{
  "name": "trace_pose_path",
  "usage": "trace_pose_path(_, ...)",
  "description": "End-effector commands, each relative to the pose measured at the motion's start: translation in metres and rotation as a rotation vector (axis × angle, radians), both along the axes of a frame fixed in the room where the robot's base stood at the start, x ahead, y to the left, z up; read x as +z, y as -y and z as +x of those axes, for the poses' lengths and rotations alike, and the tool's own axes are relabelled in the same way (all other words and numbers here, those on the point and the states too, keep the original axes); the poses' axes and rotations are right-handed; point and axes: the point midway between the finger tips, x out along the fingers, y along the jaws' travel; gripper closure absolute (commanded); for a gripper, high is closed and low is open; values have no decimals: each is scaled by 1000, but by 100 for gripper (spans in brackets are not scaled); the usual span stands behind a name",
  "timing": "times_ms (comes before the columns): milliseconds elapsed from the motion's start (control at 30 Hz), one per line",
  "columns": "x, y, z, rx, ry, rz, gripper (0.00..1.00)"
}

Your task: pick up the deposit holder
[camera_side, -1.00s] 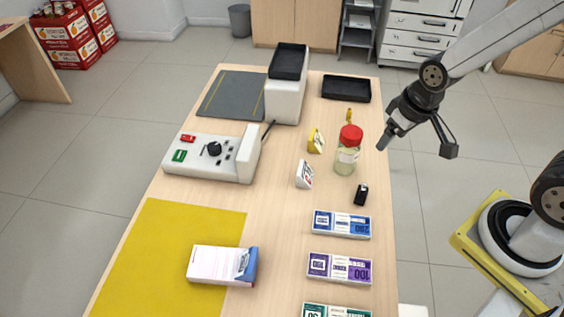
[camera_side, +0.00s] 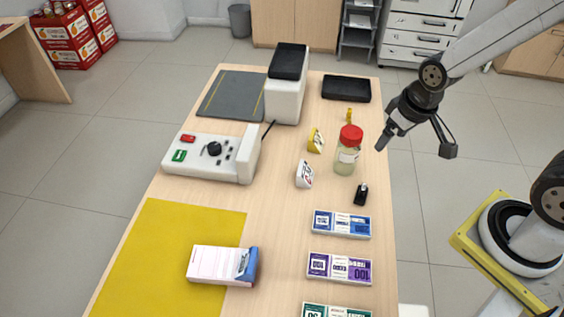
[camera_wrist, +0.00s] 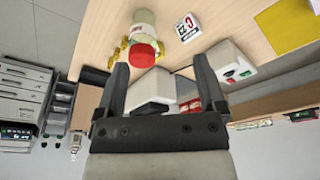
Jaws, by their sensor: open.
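What looks like the deposit holder (camera_side: 220,265), a box of pale pink-white slips with a blue end, lies on the yellow mat (camera_side: 150,240) at the near left of the counter. My gripper (camera_side: 415,147) is open and empty, up beyond the counter's right edge and far from the holder. The wrist view shows its two spread fingers (camera_wrist: 160,63) with nothing held between them. The holder is not visible there; only a piece of the yellow mat shows at the upper right.
A red-lidded jar (camera_side: 346,157) stands closest to my gripper. Nearby are a white number block (camera_side: 304,174), a yellow item (camera_side: 316,140) and a small black stamp (camera_side: 361,194). Banknote bundles (camera_side: 341,224) line the right side. A white control console (camera_side: 210,157) stands behind the mat.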

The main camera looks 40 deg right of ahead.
Motion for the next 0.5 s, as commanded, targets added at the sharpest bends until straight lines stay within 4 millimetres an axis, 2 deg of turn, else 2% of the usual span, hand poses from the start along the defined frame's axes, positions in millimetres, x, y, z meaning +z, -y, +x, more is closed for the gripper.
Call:
trace_pose_path(267, -1, 0, 4, 15, 10, -8, 11)
trace_pose_path(367, -3, 0, 13, 52, 30, -26, 11)
trace_pose_path(500, -7, -4, 37, 157, 89, -68, 11)
